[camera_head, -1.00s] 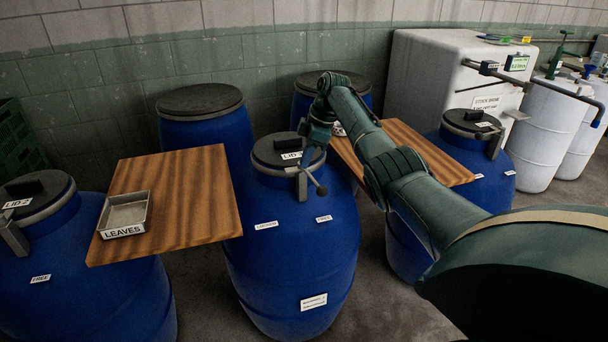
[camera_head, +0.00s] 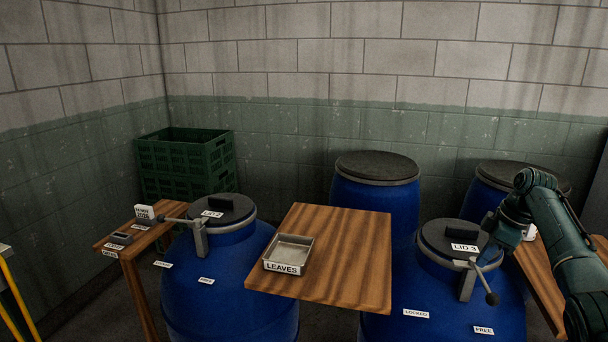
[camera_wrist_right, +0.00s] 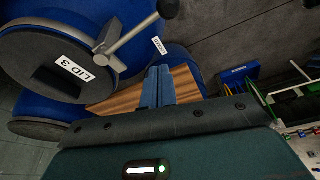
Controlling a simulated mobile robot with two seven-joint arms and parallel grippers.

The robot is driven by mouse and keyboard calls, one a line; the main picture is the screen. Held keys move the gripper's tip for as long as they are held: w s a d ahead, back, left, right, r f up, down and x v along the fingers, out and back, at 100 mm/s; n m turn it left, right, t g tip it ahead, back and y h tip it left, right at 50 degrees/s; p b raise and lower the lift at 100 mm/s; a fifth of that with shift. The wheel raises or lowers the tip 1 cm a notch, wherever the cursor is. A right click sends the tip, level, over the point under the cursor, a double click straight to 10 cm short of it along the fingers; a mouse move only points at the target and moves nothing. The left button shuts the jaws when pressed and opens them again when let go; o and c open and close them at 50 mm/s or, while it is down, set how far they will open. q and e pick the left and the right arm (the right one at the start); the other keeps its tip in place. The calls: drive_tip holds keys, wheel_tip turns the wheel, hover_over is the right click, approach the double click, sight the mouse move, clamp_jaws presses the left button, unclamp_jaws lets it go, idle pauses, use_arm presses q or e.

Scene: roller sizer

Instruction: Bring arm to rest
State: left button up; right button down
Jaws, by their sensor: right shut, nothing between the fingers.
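My right arm (camera_head: 560,238) comes in from the right edge of the head view. Its gripper (camera_head: 490,226) is beside the lid marked LID 3 (camera_head: 455,238), on the right side of that blue barrel (camera_head: 430,320). In the right wrist view the blue fingers (camera_wrist_right: 157,86) are together with nothing between them. There the LID 3 lid (camera_wrist_right: 65,58) and its clamp handle (camera_wrist_right: 135,32) lie up and left of the fingers, apart from them. My left gripper is not in view.
A wooden board (camera_head: 340,232) with a metal LEAVES tray (camera_head: 290,250) lies between two blue barrels. Another lidded barrel (camera_head: 230,290) stands left, beside a small wooden table (camera_head: 125,245). Green crates (camera_head: 185,155) and more barrels (camera_head: 375,205) stand by the wall.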

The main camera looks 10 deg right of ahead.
drive_tip(key=s+a+f+m+h, duration=0.1)
drive_tip(key=s+a+f, duration=0.5)
drive_tip(key=a+f, duration=0.3)
drive_tip(key=s+a+f+m+h, duration=0.1)
drive_tip(key=s+a+f+h, duration=0.1)
drive_tip(key=s+a+f, duration=0.75)
drive_tip(key=s+a+r+m+t, duration=0.1)
drive_tip(key=s+a+m, duration=0.25)
drive_tip(key=s, duration=0.65)
drive_tip(key=s+a+r+m+t, duration=0.1)
drive_tip(key=s+a+m, duration=0.3)
drive_tip(key=s, duration=0.5)
drive_tip(key=w+a+f+n+t+y, duration=0.2)
drive_tip(key=w+a+f+t+y, duration=0.1)
drive_tip(key=w+a+f+t, duration=0.2)
drive_tip(key=shift+w+a+f+t+y, duration=0.2)
drive_tip(key=shift+a+f+t+y, duration=0.2)
drive_tip(key=shift+a+f+t, duration=0.6)
drive_tip(key=shift+a+r, duration=0.15)
drive_tip(key=shift+r, duration=0.15)
